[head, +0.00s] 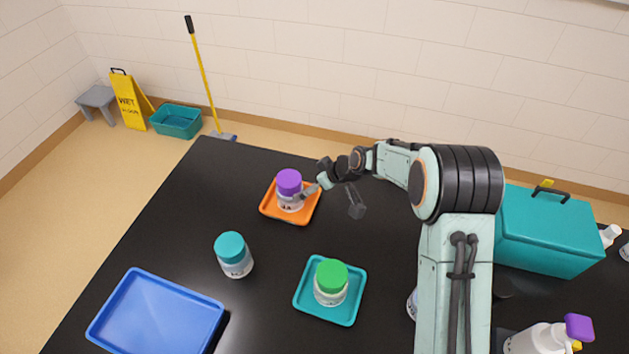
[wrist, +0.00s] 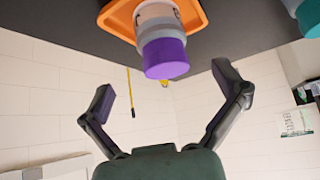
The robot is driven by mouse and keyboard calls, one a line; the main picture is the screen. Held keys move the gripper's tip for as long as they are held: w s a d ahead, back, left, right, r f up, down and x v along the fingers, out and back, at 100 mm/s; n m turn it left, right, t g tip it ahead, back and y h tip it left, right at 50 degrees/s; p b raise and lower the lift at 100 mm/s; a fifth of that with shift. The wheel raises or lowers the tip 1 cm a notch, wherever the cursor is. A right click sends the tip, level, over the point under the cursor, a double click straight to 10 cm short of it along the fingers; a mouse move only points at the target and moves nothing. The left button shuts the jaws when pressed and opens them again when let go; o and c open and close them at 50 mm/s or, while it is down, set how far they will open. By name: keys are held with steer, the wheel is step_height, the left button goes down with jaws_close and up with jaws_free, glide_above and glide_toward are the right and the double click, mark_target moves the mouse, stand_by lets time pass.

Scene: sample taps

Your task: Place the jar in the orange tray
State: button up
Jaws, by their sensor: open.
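A jar with a purple lid (head: 289,183) stands upright in the small orange tray (head: 268,210) at the back of the black table. In the wrist view the purple-lidded jar (wrist: 160,35) and the orange tray (wrist: 192,20) show at the top. My gripper (head: 332,200) is open and empty beside the jar, to its right in the head view. In the wrist view its fingers (wrist: 168,90) are spread apart, with the jar beyond them. A teal-lidded jar (head: 233,254) stands on the bare table. A green-lidded jar (head: 331,281) stands in a teal tray (head: 345,316).
A blue tray (head: 157,312) lies empty at the front left. A teal toolbox (head: 548,232) stands at the right, near a bottle with a purple cap (head: 545,338). My arm hides part of a container. The table between the jars is clear.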

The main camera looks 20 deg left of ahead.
steer(key=shift+v, duration=0.9)
steer(key=s+d+r+m+h, duration=0.4)
steer(key=s+d+r+m, duration=0.2)
steer(key=s+d+r, duration=0.65)
steer(key=s+d+m+g+h, duration=0.1)
steer(key=s+d+m, duration=0.2)
steer(key=s, duration=0.6)
steer(key=s+d+m+g+h, duration=0.1)
steer(key=s+d+m+g, duration=0.1)
steer(key=s+d, duration=0.5)
steer(key=s+m, duration=0.1)
steer(key=s, duration=0.2)
steer(key=shift+s+d+f, duration=0.15)
steer(key=shift+s+d, duration=0.05)
steer(key=shift+o, duration=0.4)
steer(key=shift+m, duration=0.4)
